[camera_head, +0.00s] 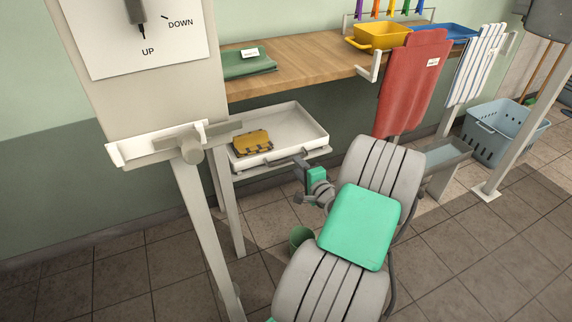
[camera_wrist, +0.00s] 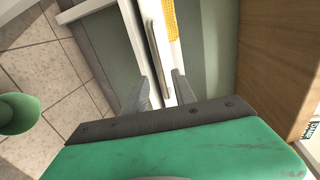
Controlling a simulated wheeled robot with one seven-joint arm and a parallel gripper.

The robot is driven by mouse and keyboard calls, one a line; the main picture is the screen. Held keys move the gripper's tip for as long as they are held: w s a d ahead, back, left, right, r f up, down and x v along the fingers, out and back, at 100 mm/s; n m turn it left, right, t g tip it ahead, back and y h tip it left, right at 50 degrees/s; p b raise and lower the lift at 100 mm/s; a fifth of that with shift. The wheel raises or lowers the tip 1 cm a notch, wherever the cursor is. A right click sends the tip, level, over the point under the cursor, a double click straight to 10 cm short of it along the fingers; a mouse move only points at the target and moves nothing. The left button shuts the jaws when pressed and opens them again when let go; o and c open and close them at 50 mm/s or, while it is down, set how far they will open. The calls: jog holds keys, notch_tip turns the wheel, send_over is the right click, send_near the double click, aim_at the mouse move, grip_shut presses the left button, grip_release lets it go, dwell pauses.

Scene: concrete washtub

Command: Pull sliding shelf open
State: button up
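The sliding shelf (camera_head: 306,121) is a white shallow tray under the wooden counter, with a grey bar handle (camera_head: 275,158) along its front edge. A yellow object (camera_head: 251,143) with dark edges lies in it. My gripper (camera_head: 299,165) is just in front of the shelf's front edge, toward its right part. In the wrist view, the fingers of my gripper (camera_wrist: 160,82) are apart. The end of the handle (camera_wrist: 155,50) lies between them, with a visible gap to the left finger. The shelf's white front edge (camera_wrist: 136,28) and the yellow object (camera_wrist: 171,18) also show there.
A white post (camera_head: 205,225) stands left. A green bucket (camera_head: 300,237) is on the floor.

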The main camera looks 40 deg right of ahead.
aim_at(290, 160)
jog(key=b+x, duration=0.1)
jog(key=x, duration=0.5)
jog(key=shift+w+a, duration=0.1)
jog(key=shift+c, duration=0.5)
grip_shut()
dwell(0.6)
